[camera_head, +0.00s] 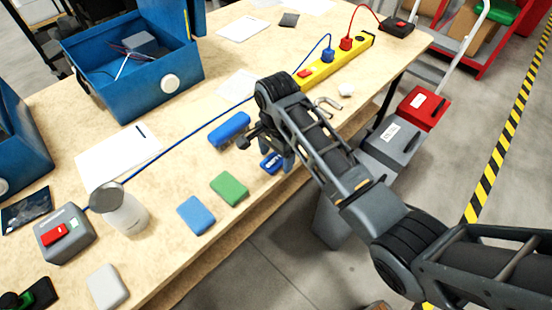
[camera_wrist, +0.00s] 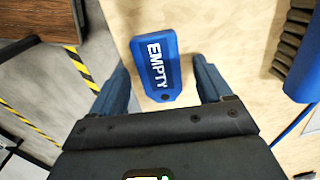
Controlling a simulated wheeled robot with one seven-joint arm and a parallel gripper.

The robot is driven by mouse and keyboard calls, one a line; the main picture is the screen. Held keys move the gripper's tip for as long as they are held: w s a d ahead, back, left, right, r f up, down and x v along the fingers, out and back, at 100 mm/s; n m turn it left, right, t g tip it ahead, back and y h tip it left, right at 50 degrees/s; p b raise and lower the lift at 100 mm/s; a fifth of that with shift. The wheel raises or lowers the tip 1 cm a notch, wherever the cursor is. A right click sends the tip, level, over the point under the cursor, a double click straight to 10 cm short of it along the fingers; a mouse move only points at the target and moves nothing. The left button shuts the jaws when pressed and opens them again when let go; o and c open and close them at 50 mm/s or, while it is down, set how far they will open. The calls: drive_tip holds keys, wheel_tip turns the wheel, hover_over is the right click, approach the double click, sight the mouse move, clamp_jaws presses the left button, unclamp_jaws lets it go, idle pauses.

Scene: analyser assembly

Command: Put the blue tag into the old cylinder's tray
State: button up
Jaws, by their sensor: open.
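The blue tag (camera_wrist: 157,68), marked EMPTY in white with a small hole at its near end, lies on the wooden table. In the wrist view it sits between the two fingers of my gripper (camera_wrist: 161,72), with a gap on each side. My gripper is open and empty. In the head view my gripper (camera_head: 275,158) is over the tag (camera_head: 268,163), which it partly hides, near the table's front edge. A metallic cylinder (camera_head: 122,210) stands at the left of the table. I cannot tell which container is the old cylinder's tray.
A blue brush (camera_head: 229,128) lies close behind the tag. A green block (camera_head: 229,187) and a blue block (camera_head: 196,215) lie to its left. A blue bin (camera_head: 130,85) and a yellow power strip (camera_head: 335,62) are farther back. Red (camera_head: 423,107) and grey (camera_head: 392,142) boxes stand beyond the table edge.

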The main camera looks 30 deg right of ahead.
drive_tip(key=shift+c, duration=0.3)
drive_tip(key=c, duration=1.2)
drive_tip(key=shift+o, duration=0.2)
drive_tip(key=shift+r, duration=0.15)
